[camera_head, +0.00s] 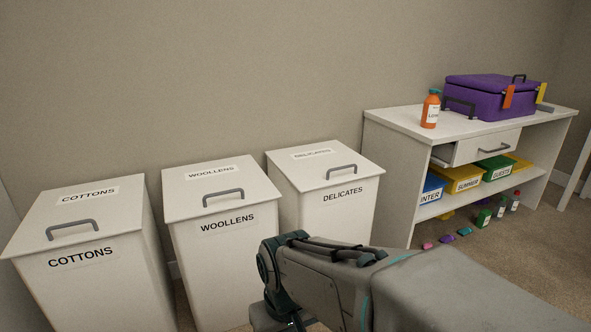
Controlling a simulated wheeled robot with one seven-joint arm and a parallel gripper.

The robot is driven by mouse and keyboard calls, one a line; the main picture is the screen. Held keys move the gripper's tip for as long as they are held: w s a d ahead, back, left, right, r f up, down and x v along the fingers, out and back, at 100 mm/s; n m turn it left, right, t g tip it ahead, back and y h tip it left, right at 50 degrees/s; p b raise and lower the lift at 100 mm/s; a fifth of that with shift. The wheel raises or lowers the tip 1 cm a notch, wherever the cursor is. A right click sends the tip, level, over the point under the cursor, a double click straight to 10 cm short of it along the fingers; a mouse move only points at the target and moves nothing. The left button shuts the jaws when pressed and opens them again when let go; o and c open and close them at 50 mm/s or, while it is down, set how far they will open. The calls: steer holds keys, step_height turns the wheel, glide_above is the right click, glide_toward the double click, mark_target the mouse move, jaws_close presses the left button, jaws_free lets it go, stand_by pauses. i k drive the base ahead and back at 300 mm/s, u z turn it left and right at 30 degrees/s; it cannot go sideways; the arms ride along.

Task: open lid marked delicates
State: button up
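The white bin marked DELICATES (339,208) stands third from the left against the wall. Its lid (304,167) is shut and lies flat, with a DELICATES label on top. A grey bar handle (342,171) sits near the lid's front edge. My arm reaches in from the lower right, in front of the bin, and hides the bin's lower part. My gripper's fingertips are not visible, so its opening cannot be judged. A dark wrist part of my arm is at the lower middle.
White bins marked COTTONS (93,268) and WOOLLENS (226,262) stand to the left, lids shut. A white shelf unit (397,143) on the right carries a purple case (480,99) and an orange bottle (430,110).

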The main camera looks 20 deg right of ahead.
mark_target(309, 167)
steer(key=z, duration=0.65)
steer(key=i, duration=1.4)
